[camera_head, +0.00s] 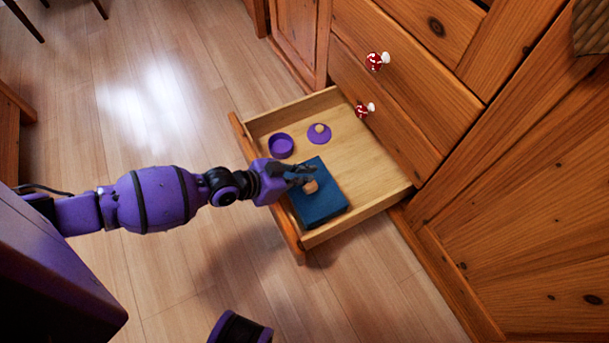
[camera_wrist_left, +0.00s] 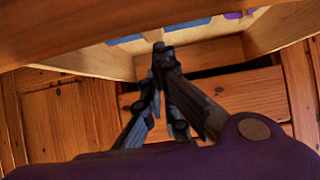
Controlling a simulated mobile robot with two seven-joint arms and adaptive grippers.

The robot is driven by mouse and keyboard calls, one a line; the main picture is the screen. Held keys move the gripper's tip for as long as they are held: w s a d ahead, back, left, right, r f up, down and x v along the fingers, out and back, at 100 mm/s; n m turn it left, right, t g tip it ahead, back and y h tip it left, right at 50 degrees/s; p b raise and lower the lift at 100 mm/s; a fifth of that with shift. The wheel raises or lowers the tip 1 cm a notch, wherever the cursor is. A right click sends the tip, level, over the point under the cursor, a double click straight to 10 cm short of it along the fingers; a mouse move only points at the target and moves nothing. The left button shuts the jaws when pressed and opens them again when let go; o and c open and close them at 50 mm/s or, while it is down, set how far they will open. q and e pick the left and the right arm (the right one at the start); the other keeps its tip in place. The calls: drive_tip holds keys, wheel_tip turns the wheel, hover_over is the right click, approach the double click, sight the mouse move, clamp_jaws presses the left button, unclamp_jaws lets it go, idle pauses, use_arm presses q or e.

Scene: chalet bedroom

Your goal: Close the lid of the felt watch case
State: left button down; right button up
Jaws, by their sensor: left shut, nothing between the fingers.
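The blue felt watch case (camera_head: 325,207) sits in the open drawer, near its front right corner. Its top looks flat and level in the head view, with a small tan piece (camera_head: 311,187) on it; I cannot tell whether a gap is left under the lid. Blue strips of the case (camera_wrist_left: 183,25) show past the fingers in the left wrist view. My left gripper (camera_head: 305,174) is shut and empty, over the case's top and hiding part of it; its fingertips (camera_wrist_left: 158,48) meet in the wrist view. I cannot tell whether they touch the case. My right gripper is out of view.
The wooden drawer (camera_head: 378,190) is pulled out of the cabinet. A purple round dish (camera_head: 281,145) and a purple disc with a tan knob (camera_head: 318,139) lie at its left end. Drawer fronts with red-and-white knobs (camera_head: 376,61) rise behind. The floor in front is clear.

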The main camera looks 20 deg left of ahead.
use_arm(q)
drive_tip(key=v, duration=1.2)
drive_tip(key=shift+d, duration=0.1)
